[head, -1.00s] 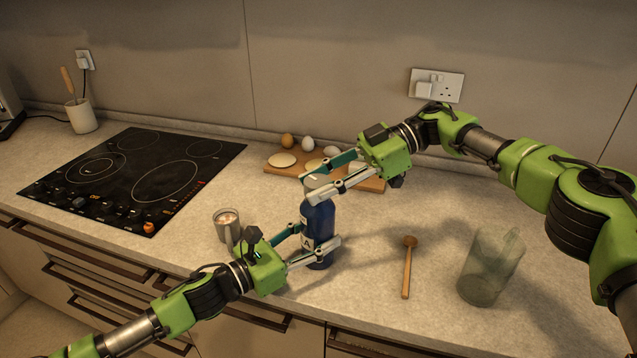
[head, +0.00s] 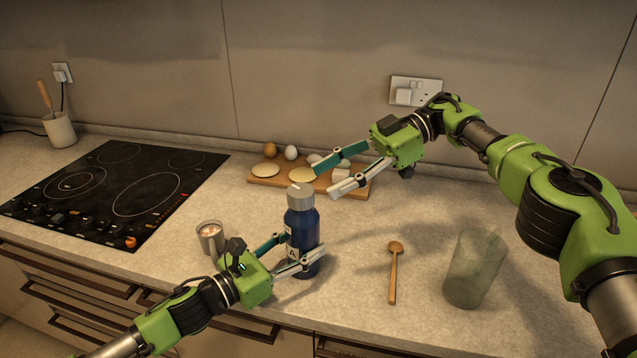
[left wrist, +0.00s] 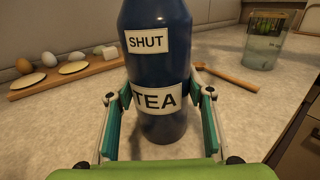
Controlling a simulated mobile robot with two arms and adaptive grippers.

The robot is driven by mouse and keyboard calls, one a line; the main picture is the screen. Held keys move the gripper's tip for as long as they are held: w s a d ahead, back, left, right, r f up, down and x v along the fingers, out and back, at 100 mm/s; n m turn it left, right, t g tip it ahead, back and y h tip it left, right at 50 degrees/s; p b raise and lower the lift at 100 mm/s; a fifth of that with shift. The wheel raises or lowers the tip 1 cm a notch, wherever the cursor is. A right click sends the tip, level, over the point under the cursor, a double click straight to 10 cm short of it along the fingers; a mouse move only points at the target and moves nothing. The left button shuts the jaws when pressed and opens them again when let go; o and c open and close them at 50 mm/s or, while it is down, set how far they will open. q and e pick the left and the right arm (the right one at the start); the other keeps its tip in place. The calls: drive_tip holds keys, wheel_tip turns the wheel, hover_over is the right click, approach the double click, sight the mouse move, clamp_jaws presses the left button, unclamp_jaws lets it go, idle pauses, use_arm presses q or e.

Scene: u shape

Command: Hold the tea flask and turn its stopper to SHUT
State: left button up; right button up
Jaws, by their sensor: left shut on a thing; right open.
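The tea flask (head: 304,226) is dark blue and stands upright on the counter near its front edge. Its grey stopper (head: 300,197) is on top, with a pale line mark on its upper face. In the left wrist view the flask (left wrist: 155,65) carries a SHUT label (left wrist: 146,41) above a TEA label (left wrist: 156,100); the stopper is out of that frame. My left gripper (head: 302,252) is shut around the flask's lower body. My right gripper (head: 325,183) is open and empty, just right of and behind the stopper, apart from it.
A steel mug (head: 211,238) stands left of the flask. A board (head: 262,184) with eggs and flat rounds lies behind. A wooden spoon (head: 393,273) and glass jug (head: 474,268) are to the right. A black hob (head: 120,190) fills the left.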

drive_tip(key=shift+d+r, duration=0.15)
drive_tip(key=shift+d, duration=0.15)
drive_tip(key=w+a+r+m+t+y, duration=0.5)
drive_tip(key=w+a+r+m+t, duration=0.15)
drive_tip(key=a+r+t, duration=0.35)
drive_tip(key=m+t+h, duration=0.5)
drive_tip(key=m+h, duration=0.3)
drive_tip(key=h, duration=0.3)
approach(304, 192)
drive_tip(key=x, duration=1.1)
